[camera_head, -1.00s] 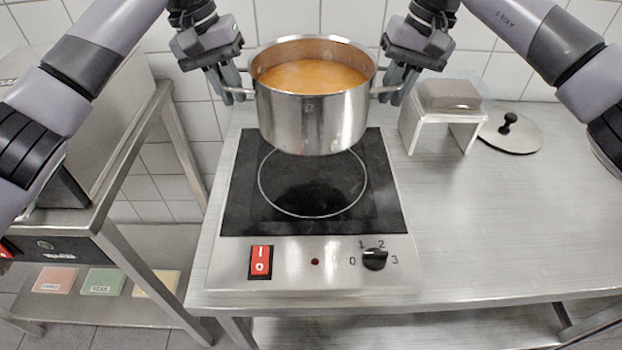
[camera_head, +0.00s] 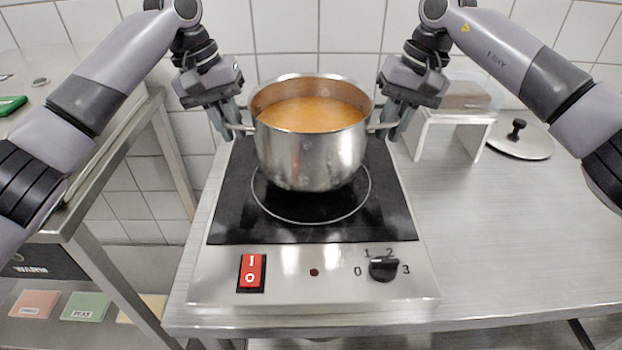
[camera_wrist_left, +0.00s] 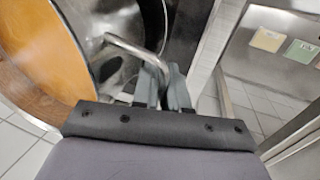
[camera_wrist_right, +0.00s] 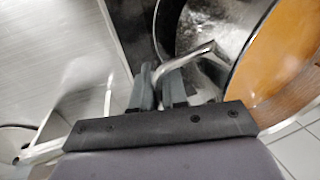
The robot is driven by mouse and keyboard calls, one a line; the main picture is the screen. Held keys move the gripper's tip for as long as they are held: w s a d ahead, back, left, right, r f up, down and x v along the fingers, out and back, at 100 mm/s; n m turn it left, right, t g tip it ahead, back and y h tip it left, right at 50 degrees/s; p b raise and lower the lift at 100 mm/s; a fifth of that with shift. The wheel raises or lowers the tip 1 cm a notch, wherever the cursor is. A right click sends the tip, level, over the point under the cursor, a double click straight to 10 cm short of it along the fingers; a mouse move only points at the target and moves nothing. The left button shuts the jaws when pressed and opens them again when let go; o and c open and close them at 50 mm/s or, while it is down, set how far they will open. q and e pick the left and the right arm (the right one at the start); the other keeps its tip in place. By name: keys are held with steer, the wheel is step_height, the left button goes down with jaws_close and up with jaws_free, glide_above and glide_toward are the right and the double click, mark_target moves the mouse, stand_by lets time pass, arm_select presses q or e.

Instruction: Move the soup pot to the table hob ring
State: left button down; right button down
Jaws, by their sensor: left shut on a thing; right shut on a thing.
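The steel soup pot (camera_head: 310,160), filled with orange soup, is upright over the rear part of the black table hob (camera_head: 230,222). The white hob ring (camera_head: 300,221) shows in front of and around its base. Whether the base touches the hob or hangs just above it I cannot tell. My left gripper (camera_head: 232,130) is shut on the pot's left handle, which also shows in the left wrist view (camera_wrist_left: 135,50). My right gripper (camera_head: 393,128) is shut on the right handle, seen in the right wrist view (camera_wrist_right: 185,58).
The hob has a red switch (camera_head: 251,272) and a black knob (camera_head: 383,268) in front. A small white stand (camera_head: 425,135) and a pot lid (camera_head: 520,142) are at the right rear. The steel table is clear at right. A second counter (camera_head: 75,200) stands at left.

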arm_select(q)
steer(key=shift+w+a+f, duration=0.1)
steer(key=shift+a+f, duration=0.05)
steer(key=shift+a, duration=0.1)
arm_select(e)
steer(key=shift+d+f, duration=0.15)
steer(key=shift+d, duration=0.05)
